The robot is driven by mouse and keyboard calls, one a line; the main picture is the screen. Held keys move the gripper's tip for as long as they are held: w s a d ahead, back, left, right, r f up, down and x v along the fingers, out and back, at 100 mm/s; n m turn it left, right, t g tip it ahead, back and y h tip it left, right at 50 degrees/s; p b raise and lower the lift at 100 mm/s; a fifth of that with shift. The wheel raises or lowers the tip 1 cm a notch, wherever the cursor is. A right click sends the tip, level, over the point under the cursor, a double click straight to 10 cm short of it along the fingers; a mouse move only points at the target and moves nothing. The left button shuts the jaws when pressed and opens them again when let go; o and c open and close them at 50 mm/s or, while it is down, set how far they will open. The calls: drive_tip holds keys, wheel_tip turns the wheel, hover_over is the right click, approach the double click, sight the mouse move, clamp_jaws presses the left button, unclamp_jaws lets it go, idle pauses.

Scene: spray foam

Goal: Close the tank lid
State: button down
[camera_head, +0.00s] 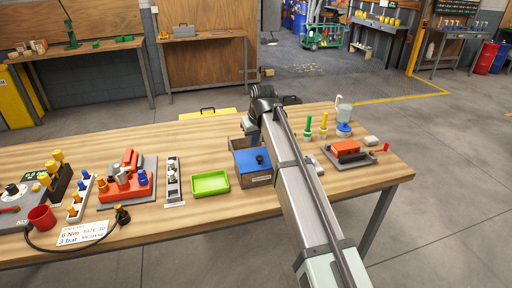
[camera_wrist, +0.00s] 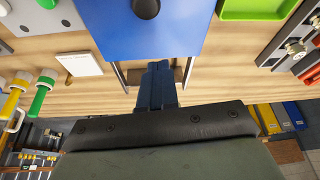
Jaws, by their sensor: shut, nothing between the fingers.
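The tank (camera_head: 259,181) is a small box on the bench with a blue lid (camera_head: 250,161) that has a black knob (camera_head: 260,159). In the wrist view the blue lid (camera_wrist: 140,35) fills the top middle, lying flat, with the knob (camera_wrist: 145,8) at the top edge. My gripper (camera_wrist: 158,66) has its blue fingers pressed together and empty, just beyond the lid's far edge, between two thin side walls of the tank. Whether the fingertips touch the lid is unclear. In the head view my arm hides part of the tank's right side, and the fingers are mostly hidden.
A green tray (camera_head: 210,183) stands close left of the tank. A grey strip with fittings (camera_head: 173,184) is farther left. Bare bench lies behind the tray.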

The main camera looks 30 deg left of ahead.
drive_tip(key=v, duration=0.8)
drive_tip(key=shift+r, duration=0.25)
